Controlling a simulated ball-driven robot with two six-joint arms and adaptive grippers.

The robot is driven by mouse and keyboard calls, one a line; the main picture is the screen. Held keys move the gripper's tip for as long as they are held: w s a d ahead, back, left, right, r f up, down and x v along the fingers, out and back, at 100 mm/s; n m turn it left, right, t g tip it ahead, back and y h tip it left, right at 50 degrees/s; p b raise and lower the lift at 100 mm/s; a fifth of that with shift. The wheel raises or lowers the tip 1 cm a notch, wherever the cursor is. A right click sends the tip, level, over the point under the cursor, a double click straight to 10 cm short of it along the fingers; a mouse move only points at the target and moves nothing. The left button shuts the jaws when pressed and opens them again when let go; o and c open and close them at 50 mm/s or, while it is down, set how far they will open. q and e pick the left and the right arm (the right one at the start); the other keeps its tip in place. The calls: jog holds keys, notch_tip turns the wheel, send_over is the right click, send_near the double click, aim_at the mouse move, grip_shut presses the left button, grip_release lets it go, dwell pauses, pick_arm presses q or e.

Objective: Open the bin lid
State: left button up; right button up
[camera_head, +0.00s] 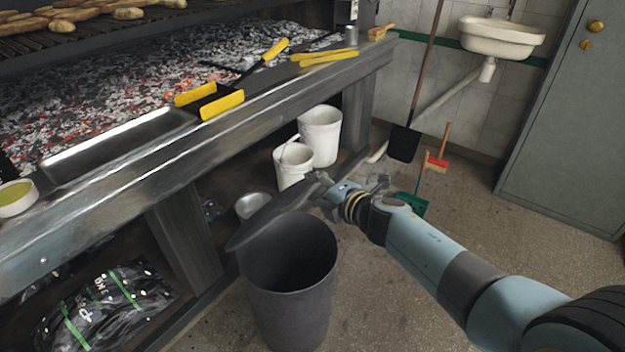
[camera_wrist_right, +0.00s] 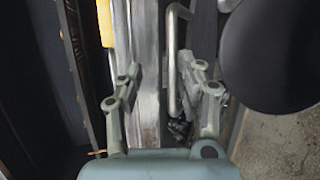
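The dark grey bin (camera_head: 290,300) stands on the floor in front of the grill, and its dark inside shows. Its lid (camera_head: 268,217) is raised and tilted over the bin's far left side, off most of the opening. My right gripper (camera_head: 322,186) is at the lid's far upper end; contact there cannot be made out. In the right wrist view my right gripper (camera_wrist_right: 164,75) has its fingers apart. A thin bent metal bar (camera_wrist_right: 172,60) shows between them, nearer the right finger. A dark round surface fills the upper right, either lid or bin. My left gripper is out of view.
The metal grill counter (camera_head: 200,145) with glowing coals runs along the left, close to the bin. Two white buckets (camera_head: 320,135) (camera_head: 293,166) and a metal bowl (camera_head: 253,206) stand behind the bin. A shovel (camera_head: 404,143) leans at the wall. Floor is free at right.

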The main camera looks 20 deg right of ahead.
jog(key=r+p+v, duration=0.2)
jog(key=p+v, duration=0.5)
jog(key=v, duration=0.2)
jog(key=shift+a, duration=0.2)
dwell(0.3)
jog(key=shift+w+r, duration=0.1)
dwell(0.4)
